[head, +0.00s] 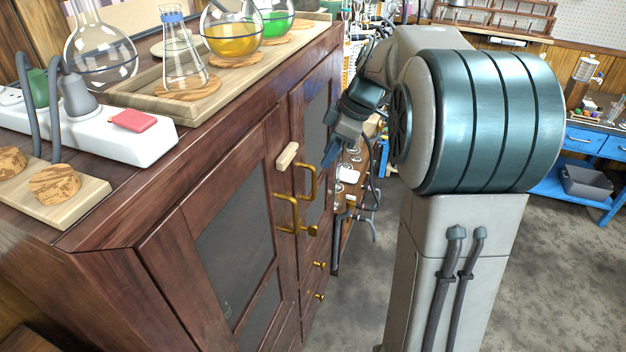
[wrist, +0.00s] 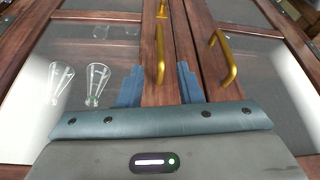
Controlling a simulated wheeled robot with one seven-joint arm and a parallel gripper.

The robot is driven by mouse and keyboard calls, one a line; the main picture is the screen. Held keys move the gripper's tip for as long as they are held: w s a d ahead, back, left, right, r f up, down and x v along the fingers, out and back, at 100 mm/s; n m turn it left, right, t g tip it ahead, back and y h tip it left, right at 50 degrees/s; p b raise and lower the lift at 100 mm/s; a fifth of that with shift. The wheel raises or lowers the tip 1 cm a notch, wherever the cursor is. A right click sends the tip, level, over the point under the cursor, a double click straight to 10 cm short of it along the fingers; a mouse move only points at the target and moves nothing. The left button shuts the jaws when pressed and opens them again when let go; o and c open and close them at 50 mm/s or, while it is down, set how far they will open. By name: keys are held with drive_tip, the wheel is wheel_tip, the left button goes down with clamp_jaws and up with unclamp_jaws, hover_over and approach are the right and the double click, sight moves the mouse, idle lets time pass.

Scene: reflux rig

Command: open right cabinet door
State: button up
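The dark wood cabinet (head: 150,245) has two glazed doors with brass handles. The right door (head: 317,120) is the farther one; its handle (head: 309,183) is beside the left door's handle (head: 289,213). Both doors look shut. My gripper (head: 331,154) is in front of the right door, apart from its handle. In the wrist view, which seems upside down, my open gripper (wrist: 160,88) has blue fingers on either side of the line of one handle (wrist: 160,58). The other handle (wrist: 226,58) is to the right. Finger depth relative to the handle is unclear.
A pale wooden turn-piece (head: 287,156) and a brass latch piece (head: 311,231) sit at the door seam. Glass flasks (head: 183,60) and a white power strip (head: 90,130) stand on the cabinet top. Inverted-looking glassware (wrist: 97,82) shows behind the pane. Floor is free at right.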

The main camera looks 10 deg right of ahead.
sight(314, 181)
drive_tip(key=x, duration=0.9)
drive_tip(key=shift+a+f+p, duration=0.1)
drive_tip(key=shift+f+p, duration=0.25)
clamp_jaws()
